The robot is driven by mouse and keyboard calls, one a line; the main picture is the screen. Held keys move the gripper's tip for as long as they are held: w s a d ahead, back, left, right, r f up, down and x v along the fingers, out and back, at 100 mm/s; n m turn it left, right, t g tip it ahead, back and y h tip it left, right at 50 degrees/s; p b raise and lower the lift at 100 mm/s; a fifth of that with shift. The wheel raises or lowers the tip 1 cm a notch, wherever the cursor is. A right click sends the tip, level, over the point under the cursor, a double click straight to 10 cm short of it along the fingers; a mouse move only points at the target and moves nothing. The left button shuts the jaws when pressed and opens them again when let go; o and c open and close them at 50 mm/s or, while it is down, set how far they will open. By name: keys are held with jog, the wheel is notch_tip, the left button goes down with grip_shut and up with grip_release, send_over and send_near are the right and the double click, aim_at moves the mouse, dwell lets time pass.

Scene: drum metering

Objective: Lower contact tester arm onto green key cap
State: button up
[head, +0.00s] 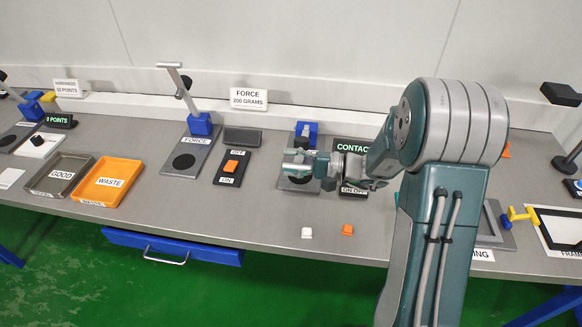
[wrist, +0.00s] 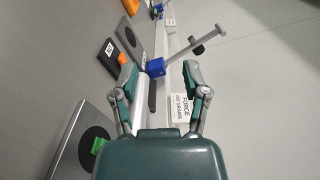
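The contact tester has a blue block (head: 306,130) and a grey base plate, partly hidden by my gripper in the head view. In the wrist view its plate (wrist: 72,150) shows at lower left. The green key cap (wrist: 98,145) sits on the plate's black disc. My gripper (head: 298,162) is over the tester in the head view. In the wrist view my gripper (wrist: 160,74) has its two fingers wide apart. A pale bar (wrist: 139,92) lies beside the left finger, possibly the tester arm; I cannot tell whether they touch.
The force tester (head: 186,160) stands to the left with its arm raised. A white cap (head: 306,232) and an orange cap (head: 347,230) lie near the table's front edge. The orange waste tray (head: 106,198) is further left. The contact display (head: 352,147) stands beside my gripper.

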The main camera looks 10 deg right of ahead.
jog(key=v, duration=1.2)
jog(key=shift+d, duration=0.25)
dwell(1.1)
